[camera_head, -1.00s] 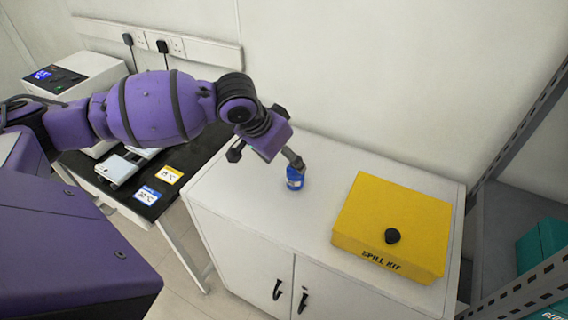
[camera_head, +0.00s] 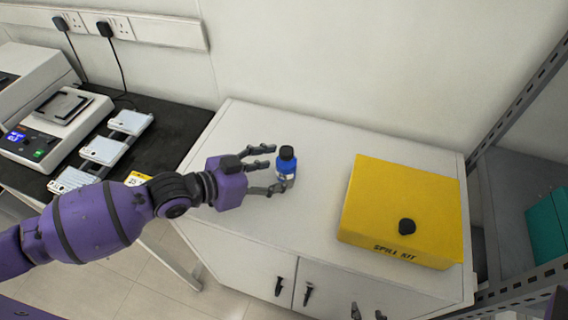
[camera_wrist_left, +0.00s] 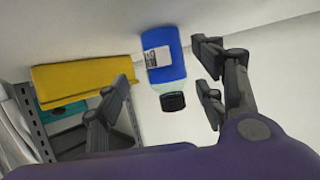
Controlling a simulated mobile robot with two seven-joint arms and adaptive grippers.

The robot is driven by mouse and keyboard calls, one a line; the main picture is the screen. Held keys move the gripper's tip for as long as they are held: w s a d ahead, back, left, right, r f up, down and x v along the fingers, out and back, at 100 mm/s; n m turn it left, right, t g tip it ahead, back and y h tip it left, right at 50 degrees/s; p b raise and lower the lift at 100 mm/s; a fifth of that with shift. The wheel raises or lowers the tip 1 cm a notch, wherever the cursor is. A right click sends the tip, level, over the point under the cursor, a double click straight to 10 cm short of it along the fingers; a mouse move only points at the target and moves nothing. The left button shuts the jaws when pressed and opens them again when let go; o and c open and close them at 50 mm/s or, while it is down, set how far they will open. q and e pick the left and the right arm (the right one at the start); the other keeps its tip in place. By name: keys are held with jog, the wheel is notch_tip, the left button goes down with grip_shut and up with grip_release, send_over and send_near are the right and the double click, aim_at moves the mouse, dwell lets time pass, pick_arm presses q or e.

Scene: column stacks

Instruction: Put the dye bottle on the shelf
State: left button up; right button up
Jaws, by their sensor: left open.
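The dye bottle (camera_head: 286,165), blue with a black cap and a pale label, stands upright on the white cabinet top. My left gripper (camera_head: 269,170) is open beside it, its fingers reaching toward the bottle from the left. In the left wrist view the bottle (camera_wrist_left: 165,58) appears upside down in the gap between the spread fingers of the left gripper (camera_wrist_left: 160,95); contact cannot be told. The shelf (camera_head: 515,190) is part of a grey metal rack at the right edge. Two dark tips at the bottom edge may be my right gripper (camera_head: 367,313), mostly out of frame.
A yellow spill kit box (camera_head: 400,205) with a black knob lies on the cabinet (camera_head: 330,140), right of the bottle. A teal box (camera_head: 546,235) is on the rack.

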aim_at(277, 166)
pick_arm(q)
jog(key=x, duration=0.4)
jog(key=shift+w, duration=0.45)
jog(key=shift+c, duration=0.4)
jog(key=c, duration=1.1)
jog(key=shift+r, duration=0.1)
jog(key=c, duration=0.4)
jog(key=shift+o, duration=0.2)
jog(key=shift+r, duration=0.1)
